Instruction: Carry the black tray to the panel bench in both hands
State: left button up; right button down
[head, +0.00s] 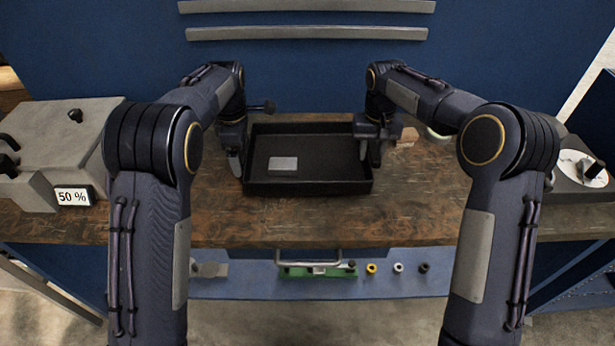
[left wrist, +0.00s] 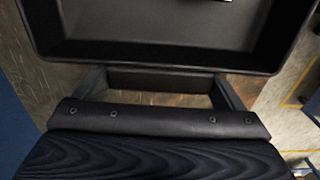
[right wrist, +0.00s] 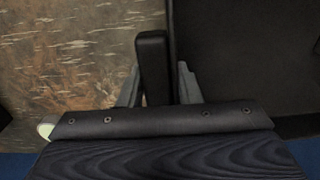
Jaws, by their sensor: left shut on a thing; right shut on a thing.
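The black tray (head: 330,186) is in the middle of the head view, over the wooden bench (head: 230,220). A small grey plate (head: 283,163) lies in it, left of centre. My left gripper (head: 235,160) is shut at the tray's left side; in the left wrist view its fingers (left wrist: 160,80) are on either side of a black bar beside the tray wall. My right gripper (head: 370,148) is shut at the right side; the right wrist view shows a black bar (right wrist: 152,65) between its fingers, against the tray. I cannot tell whether the tray touches the bench.
A grey box (head: 60,145) with a "50 %" label stands at left. A low shelf (head: 230,290) holds a green piece (head: 315,271) and several small rings. Bench front is clear.

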pick_arm(q)
jog(key=shift+d+f, duration=0.1)
jog(key=shift+f, duration=0.05)
pick_arm(e)
jog(key=shift+f, duration=0.15)
pick_arm(q)
notch_tip(320, 180, down, 5)
jog(key=b, duration=0.5)
pick_arm(e)
notch_tip(320, 180, down, 5)
jog(key=shift+r, duration=0.1)
pick_arm(q)
jog(key=o, duration=1)
jog(key=shift+r, duration=0.25)
pick_arm(e)
jog(key=c, duration=1.3)
grip_release()
jog(key=shift+r, duration=0.15)
jog(key=shift+c, duration=0.2)
pick_arm(q)
jog(key=shift+o, duration=0.2)
pick_arm(e)
jog(key=o, duration=0.3)
pick_arm(q)
jog(key=shift+r, duration=0.1)
